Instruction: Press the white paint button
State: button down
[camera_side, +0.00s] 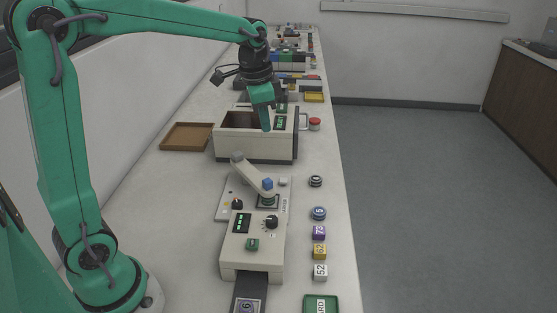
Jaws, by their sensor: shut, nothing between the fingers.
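My gripper (266,128) points down with its fingers together, holding nothing. Its tip appears in front of the cream open-topped box machine (255,149), left of the small dark green panel (280,123) on it. I cannot tell whether the tip touches the machine. The mounting press (252,262) stands nearer the camera, with a dark knob (271,222), a green display (241,222) and a small green button-like patch (252,244). A pale block (284,181) sits on its rear plate. No button can be read clearly as the white paint one.
A brown tray (187,137) lies left of the box machine and a red-lidded jar (315,124) right of it. Several small round and cubic pieces (319,232) line the bench's right edge above a green tray (321,297). More equipment stands farther back.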

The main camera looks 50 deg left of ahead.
aim_at(284, 182)
jog(key=w+a+f+m+g, duration=0.2)
jog(key=w+a+f+m, duration=0.1)
jog(key=w+f, duration=0.5)
jog(key=shift+w+a+f, duration=0.2)
jog(key=shift+w+a, duration=0.25)
jog(key=shift+w, duration=0.3)
notch_tip(284, 182, down, 14)
dwell(0.7)
